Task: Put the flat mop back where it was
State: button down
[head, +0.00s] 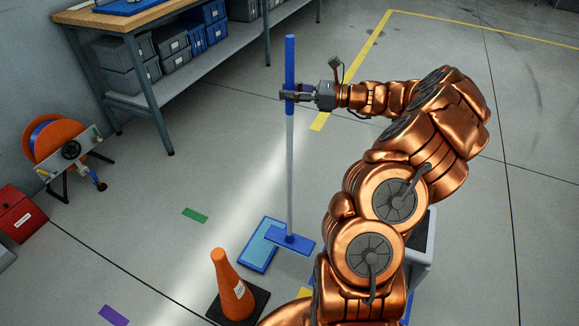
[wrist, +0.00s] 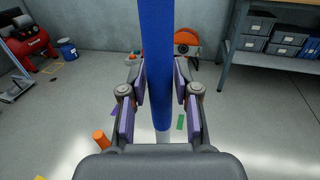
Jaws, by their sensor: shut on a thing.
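The flat mop (head: 290,180) stands upright in the head view, with a blue upper grip, a pale pole and a flat blue head (head: 290,243) at the bottom. My gripper (head: 290,96) is shut around the blue upper part of the pole. In the wrist view my gripper (wrist: 158,95) has a purple-padded finger on each side of the blue handle (wrist: 156,50). A light-blue pad with a darker blue rim (head: 258,246) lies on the floor beside and partly under the mop head. I cannot tell whether the head touches it.
An orange cone (head: 232,285) on a black base stands just in front of the mop. A workbench (head: 135,22) with grey and blue bins is at back left. A hose reel (head: 55,140) and red box (head: 18,212) are at left. Floor to the right is open.

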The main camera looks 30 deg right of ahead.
aim_at(292, 120)
jog(key=shift+f, duration=5.1)
jog(key=c, duration=0.8)
grip_release()
jog(key=shift+f, duration=0.1)
jog(key=shift+c, duration=0.2)
jog(key=shift+s+d+r, duration=0.2)
jog(key=shift+d+r, duration=0.05)
jog(key=shift+r, duration=0.15)
jog(key=v, duration=1.1)
jog(key=shift+s+d, duration=0.15)
jog(key=shift+s, duration=0.1)
